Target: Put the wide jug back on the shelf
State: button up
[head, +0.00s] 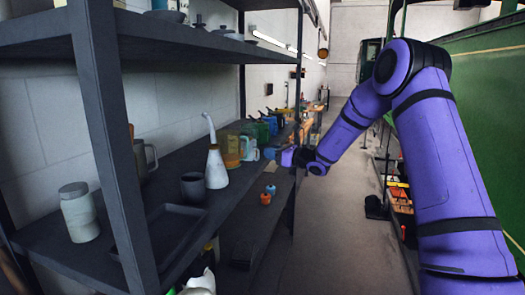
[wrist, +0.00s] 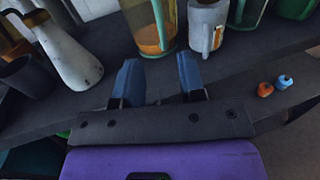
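A wide see-through jug, amber below and greenish above (head: 232,150), stands upright on the middle shelf (head: 165,225); it looks like the wide jug, but I cannot be sure. In the wrist view its amber lower part (wrist: 153,38) stands just beyond my fingertips, with its top cut off. A pale jug with a handle (head: 249,149) stands beside it and also shows in the wrist view (wrist: 207,25). My gripper (head: 272,154) is at the shelf's front edge. In the wrist view its blue fingers (wrist: 161,82) are apart, with nothing between them.
A white long-spouted can (head: 216,168), a dark cup (head: 194,187), a cream jar (head: 79,212) and a tray (head: 160,237) share the shelf. Coloured jugs (head: 262,130) stand farther along. The aisle (head: 320,245) is clear; a green tram side (head: 490,120) borders the right.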

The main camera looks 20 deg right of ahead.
jog(key=s+a+r+n+g+h, duration=0.1)
jog(key=s+a+r+n+g, duration=0.3)
jog(key=s, duration=0.5)
jog(key=s+a+r+n+g, duration=0.3)
jog(key=s+a+n, duration=0.1)
jog(key=s+n, duration=0.4)
jog(key=s+a+r+n+g+h, duration=0.1)
jog(key=s+a+r+n+g, duration=0.25)
jog(key=s, duration=0.55)
jog(key=s+d+n+h, duration=0.3)
jog(key=s+n, duration=0.1)
jog(key=s, duration=0.5)
jog(key=s+d+n+t+h, duration=0.1)
jog(key=s+d+n+h, duration=0.2)
jog(key=s, duration=0.6)
jog(key=s+d+n+h, duration=0.2)
jog(key=s+n, duration=0.3)
jog(key=s, duration=0.3)
jog(key=shift+s+d+f+n+h, duration=0.3)
jog(key=shift+s+d+n+h, duration=0.1)
jog(key=shift+h, duration=0.3)
jog(key=shift+t, duration=0.25)
